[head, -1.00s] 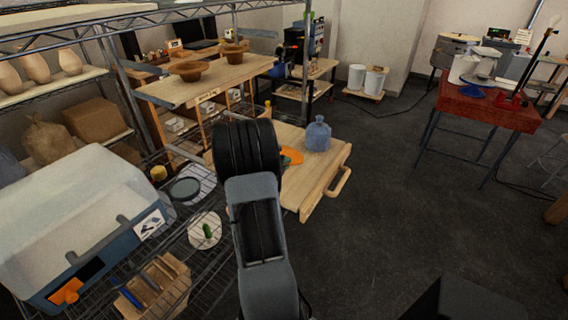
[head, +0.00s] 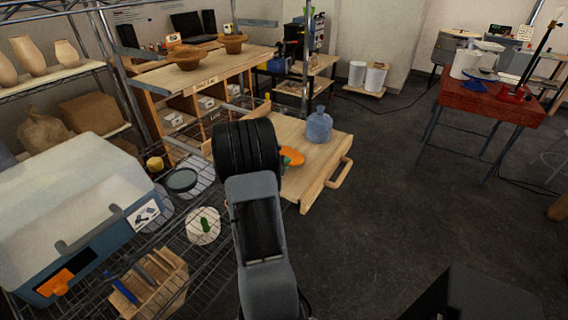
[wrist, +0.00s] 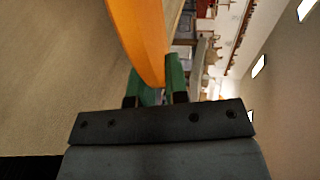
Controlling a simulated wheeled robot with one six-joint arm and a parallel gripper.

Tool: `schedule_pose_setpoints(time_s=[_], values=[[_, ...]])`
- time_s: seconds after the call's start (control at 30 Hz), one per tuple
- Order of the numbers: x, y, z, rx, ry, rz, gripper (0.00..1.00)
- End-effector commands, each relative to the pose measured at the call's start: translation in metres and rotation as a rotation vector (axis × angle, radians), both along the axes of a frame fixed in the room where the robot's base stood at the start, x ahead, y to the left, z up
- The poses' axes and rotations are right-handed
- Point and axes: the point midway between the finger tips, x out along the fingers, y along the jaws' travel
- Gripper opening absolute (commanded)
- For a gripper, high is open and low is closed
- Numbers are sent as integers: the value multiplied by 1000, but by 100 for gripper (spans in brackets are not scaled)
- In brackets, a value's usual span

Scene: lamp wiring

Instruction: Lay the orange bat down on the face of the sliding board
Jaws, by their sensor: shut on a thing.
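The orange bat (wrist: 143,38) is between the green fingers of my gripper (wrist: 157,88) in the wrist view, and the gripper is shut on it. Part of the bat (head: 292,156) shows beside my arm in the head view. I cannot tell whether the bat touches the board. My arm hides most of the gripper and part of the board.
A wire shelf on the left holds a blue-and-white case (head: 75,215), a white plate (head: 203,225) and a wooden tool block (head: 150,283). A red table (head: 490,98) stands at the right. Dark floor is open between.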

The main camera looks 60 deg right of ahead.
Motion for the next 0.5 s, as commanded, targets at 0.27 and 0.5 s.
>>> schedule_pose_setpoints(time_s=[0.27,0.5], values=[[0,0,1,-1,-1,0,37],[0,0,0,0,-1,0,44]])
